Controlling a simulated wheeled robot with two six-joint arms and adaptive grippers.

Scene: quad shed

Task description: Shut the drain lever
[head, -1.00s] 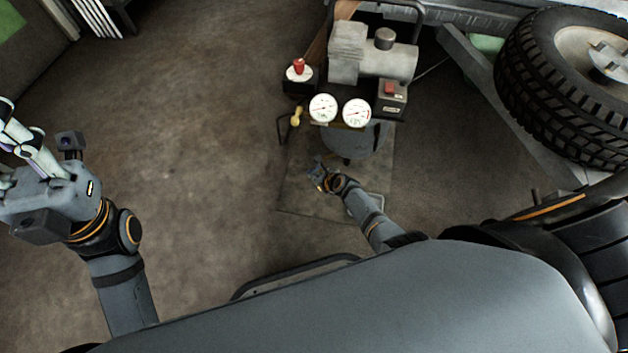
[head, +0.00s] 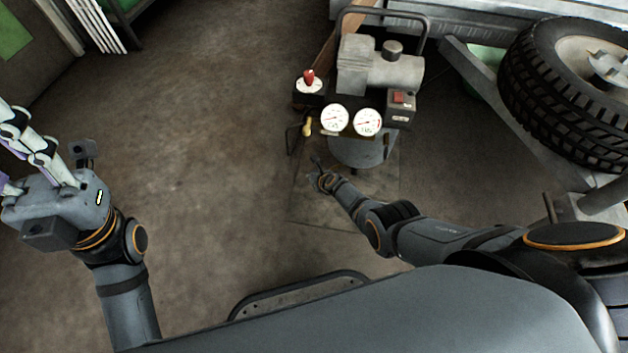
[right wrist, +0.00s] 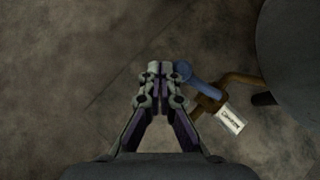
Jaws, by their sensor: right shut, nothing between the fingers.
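The drain lever (right wrist: 198,84) is a blue handle on a brass-coloured valve (right wrist: 222,92) at the tank's edge, seen in the right wrist view. A white tag (right wrist: 230,119) hangs beside it. My right gripper (right wrist: 160,70) is shut and empty, its tips just left of the lever's blue rounded end; I cannot tell if they touch. In the head view my right gripper (head: 318,167) is low in front of the compressor tank (head: 362,150), and the lever cannot be made out. My left gripper (head: 18,150) is at the left edge, its tips partly cut off.
The compressor (head: 378,70) carries two gauges (head: 350,121), a red knob (head: 309,79) and a red switch (head: 399,97). A large tyre (head: 525,95) and a grey beam (head: 505,105) stand at right. The floor (head: 190,150) at left is clear.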

